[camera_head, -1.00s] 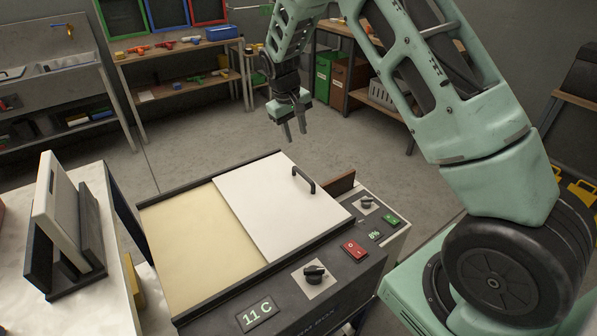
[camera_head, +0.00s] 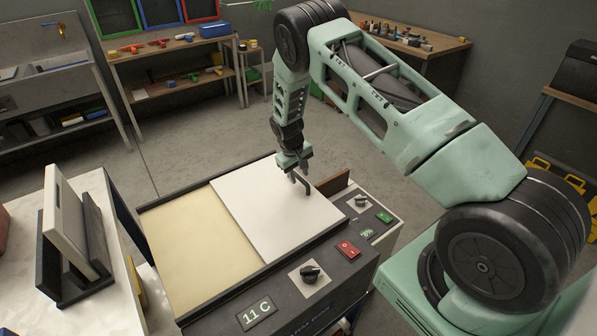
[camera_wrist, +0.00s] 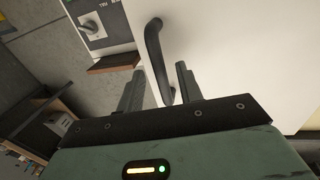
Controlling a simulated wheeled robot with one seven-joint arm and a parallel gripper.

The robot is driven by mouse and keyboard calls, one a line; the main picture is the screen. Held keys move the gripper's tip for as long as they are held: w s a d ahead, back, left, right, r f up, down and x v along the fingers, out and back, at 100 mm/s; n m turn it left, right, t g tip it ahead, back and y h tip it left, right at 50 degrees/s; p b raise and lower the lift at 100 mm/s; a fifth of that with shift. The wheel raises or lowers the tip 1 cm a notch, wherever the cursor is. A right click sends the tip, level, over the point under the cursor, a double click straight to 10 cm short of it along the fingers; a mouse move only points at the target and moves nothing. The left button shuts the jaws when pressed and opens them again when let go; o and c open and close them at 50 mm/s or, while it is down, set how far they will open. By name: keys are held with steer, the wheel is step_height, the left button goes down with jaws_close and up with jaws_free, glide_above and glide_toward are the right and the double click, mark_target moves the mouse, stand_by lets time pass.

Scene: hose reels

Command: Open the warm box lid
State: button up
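The warm box (camera_head: 335,277) is a dark unit in the head view, its display reading "11 C". Its white lid (camera_head: 262,222) covers the right part of the top; a cream surface (camera_head: 185,238) shows to the left. The lid's dark bar handle stands near its far right edge; it shows in the wrist view as a curved bar (camera_wrist: 154,45). My gripper (camera_head: 300,178) is down at the handle. In the wrist view its fingers (camera_wrist: 159,77) are apart, with the handle's end reaching between them. Whether a finger touches it I cannot tell.
A white table (camera_head: 95,310) with an upright panel in a dark stand is at left. Shelves (camera_head: 165,55) stand at the back; the floor between is clear.

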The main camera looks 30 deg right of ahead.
steer(key=shift+f, duration=0.1)
jaws_close()
steer(key=a+b, duration=0.2)
steer(key=a, duration=0.6)
steer(key=a+b, duration=0.1)
steer(key=a, duration=0.6)
steer(key=a+b, duration=0.2)
steer(key=a, duration=0.6)
steer(key=shift+s+a+b, duration=0.3)
steer(key=shift+s+b, duration=0.05)
jaws_free()
steer(key=a+r+b, duration=0.3)
steer(key=r, duration=1.4)
steer(key=shift+a, duration=0.2)
steer(key=shift+s, duration=0.1)
